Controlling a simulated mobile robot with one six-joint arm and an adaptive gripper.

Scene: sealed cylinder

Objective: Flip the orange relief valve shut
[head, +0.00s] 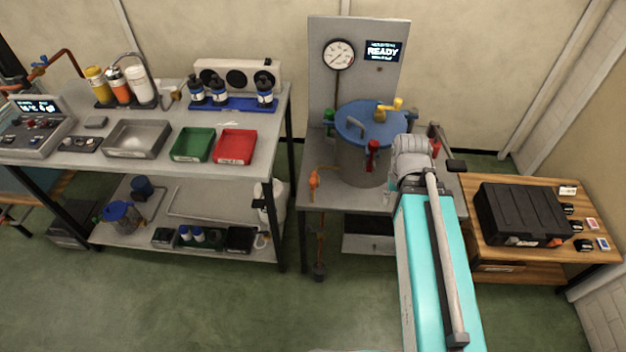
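The orange relief valve (314,181) is at the left front of the grey bench (345,197), left of the sealed cylinder. A short orange part sticks out from its top to the right. It is too small to tell whether the valve is open or shut. The cylinder has a blue lid (365,122) with a yellow fitting (388,108) on top and a red clamp (372,150) in front. My arm reaches up to the cylinder's right front, well right of the valve. I cannot make out my gripper's fingers.
A gauge (339,54) and a display (383,51) reading READY are on the back panel. A grey workbench (75,152) with trays and bottles stands left, across a narrow gap. A wooden table (480,238) with a black case (520,214) stands right. The front floor is clear at left.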

